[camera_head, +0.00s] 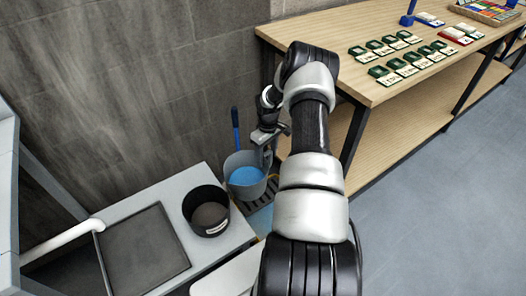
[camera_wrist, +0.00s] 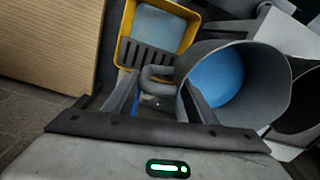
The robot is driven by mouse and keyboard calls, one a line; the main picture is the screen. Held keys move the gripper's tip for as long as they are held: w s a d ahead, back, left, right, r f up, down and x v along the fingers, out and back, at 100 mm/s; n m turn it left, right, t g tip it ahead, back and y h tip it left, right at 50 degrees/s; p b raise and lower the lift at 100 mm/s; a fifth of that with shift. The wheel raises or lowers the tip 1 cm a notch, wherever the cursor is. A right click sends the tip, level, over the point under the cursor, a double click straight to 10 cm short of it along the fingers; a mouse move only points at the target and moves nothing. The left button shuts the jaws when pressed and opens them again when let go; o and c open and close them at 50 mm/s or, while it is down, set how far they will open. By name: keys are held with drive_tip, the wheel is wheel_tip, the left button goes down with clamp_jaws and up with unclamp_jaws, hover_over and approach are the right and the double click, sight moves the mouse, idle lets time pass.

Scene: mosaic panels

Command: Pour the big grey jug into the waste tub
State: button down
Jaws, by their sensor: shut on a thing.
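The big grey jug (camera_head: 246,192) holds blue liquid and looks roughly upright in the head view, to the right of the black tub. My gripper (camera_head: 265,135) is shut on the jug's handle. In the wrist view my gripper (camera_wrist: 160,105) has its fingers either side of the handle, and the jug (camera_wrist: 268,85) opens to the right with blue inside. A round black tub (camera_head: 204,224) with a white label and a dark brownish inside stands on the light bench; I take it for the waste tub. Its label is too small to read.
A yellow bucket (camera_wrist: 190,35) with a slatted grid and blue inside stands low beside the jug. A blue pole (camera_head: 235,130) rises behind the jug. The light bench (camera_head: 236,236) has a dark recessed panel (camera_head: 145,250). A wooden table (camera_head: 375,92) with several green-edged tiles stands right.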

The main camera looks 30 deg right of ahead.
sight(265, 154)
drive_tip(key=shift+s+a+r+p, duration=0.1)
drive_tip(key=shift+a+r+p, duration=0.05)
drive_tip(key=shift+r+p, duration=0.3)
drive_tip(key=shift+a+r+h+p, duration=0.5)
drive_tip(key=shift+r+h+p, duration=0.2)
drive_tip(key=shift+r+p, duration=0.25)
